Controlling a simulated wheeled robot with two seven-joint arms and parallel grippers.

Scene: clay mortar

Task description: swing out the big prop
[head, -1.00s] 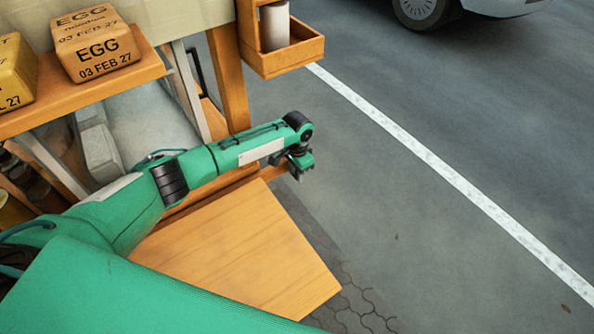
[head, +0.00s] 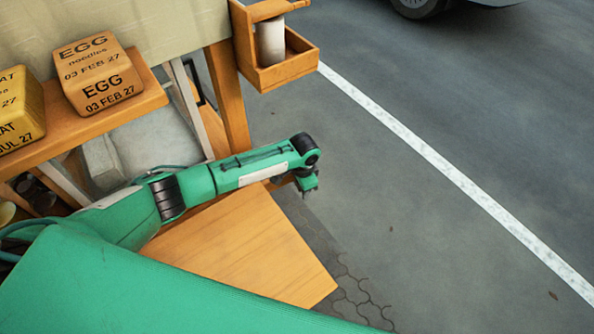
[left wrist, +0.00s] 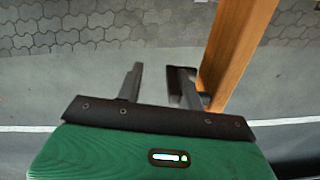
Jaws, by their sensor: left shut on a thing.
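My left gripper (head: 308,188) is at the end of my green arm, above the pavement beyond the far corner of a flat wooden board. In the left wrist view, the fingers (left wrist: 157,85) show with a long wooden bar (left wrist: 238,50) running at the right finger, which I take to be the big prop. The left gripper is shut on it, though the exact contact is hard to see. In the head view only a short piece of wood shows by the gripper, and my arm hides the rest. My right gripper is not in view.
The wooden board (head: 250,255) lies below my arm. A stall shelf (head: 150,92) with printed egg noodle blocks (head: 100,77) is at the upper left. A wooden post (head: 228,100) and a small wooden box (head: 285,68) holding a pale cylinder stand beyond.

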